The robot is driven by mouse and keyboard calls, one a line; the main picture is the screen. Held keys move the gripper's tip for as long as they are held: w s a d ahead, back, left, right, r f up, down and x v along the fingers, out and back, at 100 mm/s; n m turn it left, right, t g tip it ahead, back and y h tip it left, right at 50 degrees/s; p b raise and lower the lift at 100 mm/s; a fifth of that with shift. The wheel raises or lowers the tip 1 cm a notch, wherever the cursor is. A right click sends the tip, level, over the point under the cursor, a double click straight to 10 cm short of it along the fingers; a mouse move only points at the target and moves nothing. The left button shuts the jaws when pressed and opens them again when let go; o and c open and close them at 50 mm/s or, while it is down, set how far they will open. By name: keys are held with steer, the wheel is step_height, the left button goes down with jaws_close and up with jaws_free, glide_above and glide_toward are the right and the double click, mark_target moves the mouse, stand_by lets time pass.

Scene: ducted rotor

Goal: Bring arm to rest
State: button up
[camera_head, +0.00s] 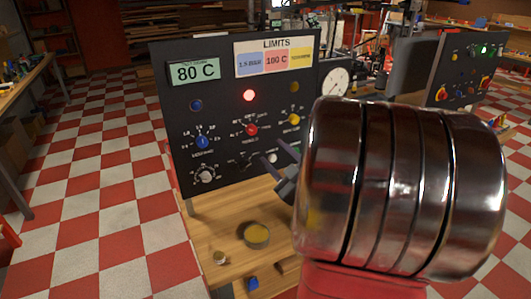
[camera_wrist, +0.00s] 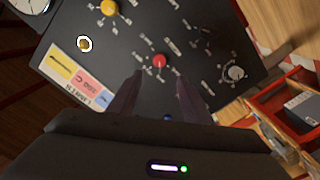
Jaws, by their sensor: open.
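My gripper (camera_head: 281,168) is in front of the lower right part of a black control panel (camera_head: 225,115), its dark fingers pointing at the panel. In the wrist view my gripper (camera_wrist: 158,80) is open, with nothing between its two fingers. The red knob (camera_wrist: 159,61) shows just beyond the gap between the fingertips; it also shows in the head view (camera_head: 251,129). I cannot tell how far the fingertips are from the panel. A large shiny metal part of my arm fills the right of the head view.
The panel carries an "80 C" display (camera_head: 194,72), a lit red lamp (camera_head: 249,95), a blue knob (camera_head: 202,142) and a yellow knob (camera_head: 293,118). A gauge (camera_head: 335,82) stands beside it. Checkered floor at left is clear.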

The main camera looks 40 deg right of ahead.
steer(key=shift+f, duration=0.1)
steer(key=s+d+f+m+g+h, duration=0.1)
steer(key=s+d+f+g, duration=0.1)
steer(key=f, duration=0.1)
steer(key=s+d+f+m+g+h, duration=0.1)
steer(key=d+f+m+g, duration=0.1)
steer(key=f, duration=0.1)
steer(key=s+d+f+m+g+h, duration=0.1)
steer(key=s+d+f+m+g, duration=0.1)
steer(key=f, duration=0.1)
steer(key=shift+s+d+f+g, duration=0.15)
steer(key=shift+s+f+g, duration=0.1)
steer(key=shift+s+g, duration=0.15)
steer(key=s+a+m+g+y, duration=0.2)
steer(key=s+a+g, duration=0.15)
steer(key=a, duration=0.85)
steer(key=s+a+m+g+y, duration=0.2)
steer(key=s+a+g+y, duration=0.15)
steer(key=a, duration=0.85)
steer(key=a+r+n+t+y, duration=0.1)
steer(key=a+r+n, duration=0.1)
steer(key=a, duration=0.6)
steer(key=a+r+n+t+y, duration=0.1)
steer(key=a+r+n, duration=0.1)
steer(key=a+r, duration=0.3)
steer(key=a, duration=0.3)
steer(key=shift+a, duration=0.15)
